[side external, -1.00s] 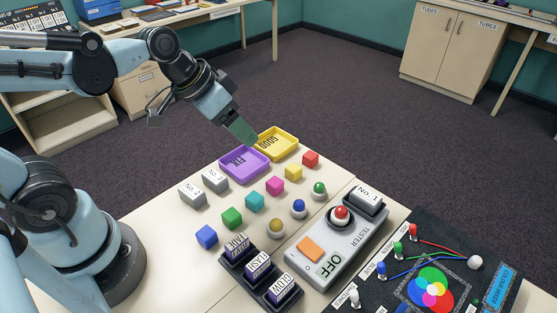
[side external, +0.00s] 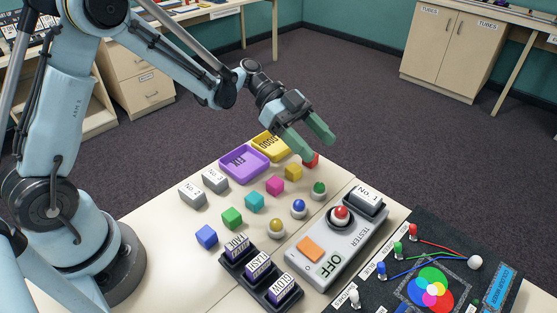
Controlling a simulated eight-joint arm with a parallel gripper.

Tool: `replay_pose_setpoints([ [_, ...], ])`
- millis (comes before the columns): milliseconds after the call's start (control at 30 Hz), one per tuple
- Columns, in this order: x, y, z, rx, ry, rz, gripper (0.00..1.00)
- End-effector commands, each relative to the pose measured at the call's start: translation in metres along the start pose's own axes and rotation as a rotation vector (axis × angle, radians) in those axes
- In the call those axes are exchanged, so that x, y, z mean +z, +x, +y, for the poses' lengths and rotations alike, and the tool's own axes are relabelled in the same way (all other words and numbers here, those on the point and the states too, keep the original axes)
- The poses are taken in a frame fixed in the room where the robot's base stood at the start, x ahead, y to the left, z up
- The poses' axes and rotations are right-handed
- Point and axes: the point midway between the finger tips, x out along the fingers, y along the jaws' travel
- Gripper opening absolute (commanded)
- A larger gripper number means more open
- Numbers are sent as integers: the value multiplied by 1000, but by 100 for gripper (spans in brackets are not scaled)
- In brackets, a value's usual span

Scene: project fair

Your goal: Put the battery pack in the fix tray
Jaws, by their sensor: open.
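Several grey blocks with number labels look like battery packs. No. 1 (side external: 366,199) sits in the far end of the grey tester (side external: 313,247), whose front reads OFF. No. 2 (side external: 192,194) and No. 3 (side external: 215,180) stand on the table left of the trays. The purple fix tray (side external: 244,176) is empty, beside the yellow good tray (side external: 257,143), which is partly hidden by my gripper. My gripper (side external: 320,148) is open and empty, its green fingers in front of the red cube (side external: 312,160), above the table's far edge. It is apart from every pack.
Several coloured cubes, such as the blue one (side external: 206,236), and several domed buttons, such as the yellow one (side external: 276,227), stand mid-table. A black rack (side external: 237,262) with labelled blocks is at the front. A dark colour-mixing board (side external: 395,287) lies right of the tester.

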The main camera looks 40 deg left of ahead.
Motion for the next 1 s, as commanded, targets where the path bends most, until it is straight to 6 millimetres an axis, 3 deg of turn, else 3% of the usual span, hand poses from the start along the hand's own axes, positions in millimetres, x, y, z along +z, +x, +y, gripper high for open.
replay_pose_setpoints([
  [233,4,12,-2,30,82,55,66],
  [500,2,56,0,30,81,54,66],
  [767,1,76,0,28,78,53,66],
  [1000,-1,108,-1,30,79,53,66],
])
